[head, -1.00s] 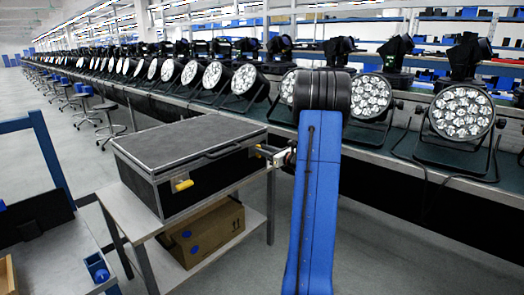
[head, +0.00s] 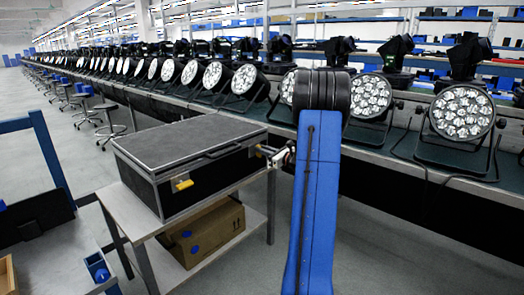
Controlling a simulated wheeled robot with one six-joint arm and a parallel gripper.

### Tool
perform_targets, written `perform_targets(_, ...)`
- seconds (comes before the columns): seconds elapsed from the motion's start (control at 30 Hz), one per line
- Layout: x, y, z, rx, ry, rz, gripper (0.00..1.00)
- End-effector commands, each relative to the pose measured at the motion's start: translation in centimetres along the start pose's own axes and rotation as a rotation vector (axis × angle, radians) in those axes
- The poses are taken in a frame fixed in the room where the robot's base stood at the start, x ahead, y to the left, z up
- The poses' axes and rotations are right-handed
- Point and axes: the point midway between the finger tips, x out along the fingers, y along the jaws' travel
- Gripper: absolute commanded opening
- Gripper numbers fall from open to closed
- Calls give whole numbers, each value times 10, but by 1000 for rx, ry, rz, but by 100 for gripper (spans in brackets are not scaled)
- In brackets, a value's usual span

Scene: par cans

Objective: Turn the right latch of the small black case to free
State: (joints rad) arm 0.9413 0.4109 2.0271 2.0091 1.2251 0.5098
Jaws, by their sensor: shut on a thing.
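The small black case (head: 190,140) stands closed on a grey table, with metal edges and a dark handle on its front. Its left latch (head: 182,184) is yellow and lies roughly level on the front face. The right latch is at the front's right end, mostly hidden by my gripper (head: 268,151). My gripper reaches in from the right and is shut on the right latch. The latch's exact angle cannot be made out.
The grey table (head: 148,229) has a lower shelf with a cardboard box (head: 205,233). A long bench (head: 405,160) with rows of par cans (head: 461,113) runs behind. A blue-framed stand (head: 50,150) is at left. Floor is clear at front right.

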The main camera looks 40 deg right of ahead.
Motion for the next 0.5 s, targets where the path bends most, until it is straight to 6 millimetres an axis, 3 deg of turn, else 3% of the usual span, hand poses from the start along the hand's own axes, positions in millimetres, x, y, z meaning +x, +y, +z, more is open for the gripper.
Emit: perform_targets(0.5,0,9,-2,-458,0,0,0)
